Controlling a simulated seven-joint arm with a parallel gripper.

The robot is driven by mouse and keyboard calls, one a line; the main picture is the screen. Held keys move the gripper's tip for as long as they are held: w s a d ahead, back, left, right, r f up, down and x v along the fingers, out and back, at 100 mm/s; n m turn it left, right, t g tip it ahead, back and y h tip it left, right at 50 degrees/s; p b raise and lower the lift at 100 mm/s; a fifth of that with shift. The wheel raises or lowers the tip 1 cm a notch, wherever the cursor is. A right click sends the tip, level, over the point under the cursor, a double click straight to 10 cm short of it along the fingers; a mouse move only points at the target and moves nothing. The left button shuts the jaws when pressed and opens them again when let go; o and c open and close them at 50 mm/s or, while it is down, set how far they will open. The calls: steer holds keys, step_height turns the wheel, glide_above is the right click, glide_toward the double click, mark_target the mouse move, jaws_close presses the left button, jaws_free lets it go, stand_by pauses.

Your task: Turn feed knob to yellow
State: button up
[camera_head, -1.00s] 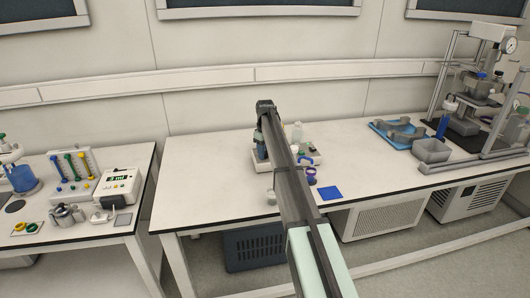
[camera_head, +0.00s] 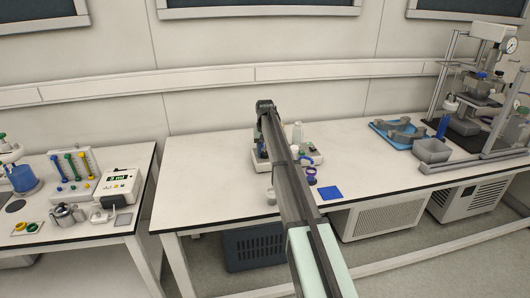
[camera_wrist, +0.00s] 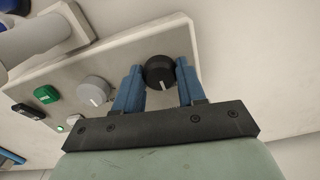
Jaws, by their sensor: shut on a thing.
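In the wrist view a black round knob (camera_wrist: 160,72) with a pale pointer line sits on a light panel (camera_wrist: 125,55). The pointer line faces the lower edge of the picture. My gripper (camera_wrist: 158,78) has its two blue fingers on either side of this knob and is shut on it. A grey knob (camera_wrist: 93,90) with its own pointer line sits to the left, outside the fingers. No yellow mark or readable label shows around the black knob. In the head view my arm covers most of the device (camera_head: 314,159) and the gripper.
A green button (camera_wrist: 46,94), a black switch (camera_wrist: 28,112) and a small green light (camera_wrist: 60,128) are further left on the panel. A blue square (camera_head: 330,193) lies on the bench near its front edge.

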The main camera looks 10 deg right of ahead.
mark_target(265, 153)
stand_by(0.3)
steer(key=o, duration=1.1)
steer(key=shift+r, duration=0.1)
step_height(265, 153, up, 14)
steer(key=shift+f, duration=0.2)
